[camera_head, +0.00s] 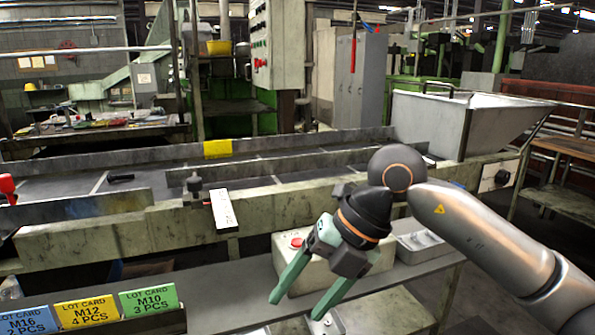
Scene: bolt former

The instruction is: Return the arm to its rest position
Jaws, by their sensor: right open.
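My right arm (490,235) comes in from the lower right and bends at a dark round joint. My right gripper (299,301) has two green fingers spread apart with nothing between them. It hangs tilted down to the left, in front of a pale box with a red button (297,242) on the grey shelf. The gripper hides part of that box. My left gripper is not in view.
A worn bench rail (120,238) runs behind the shelf. Lot cards (148,301) stand in a holder at the lower left. A grey tray (424,246) lies right of the gripper. A metal hopper (430,122) stands at the back right.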

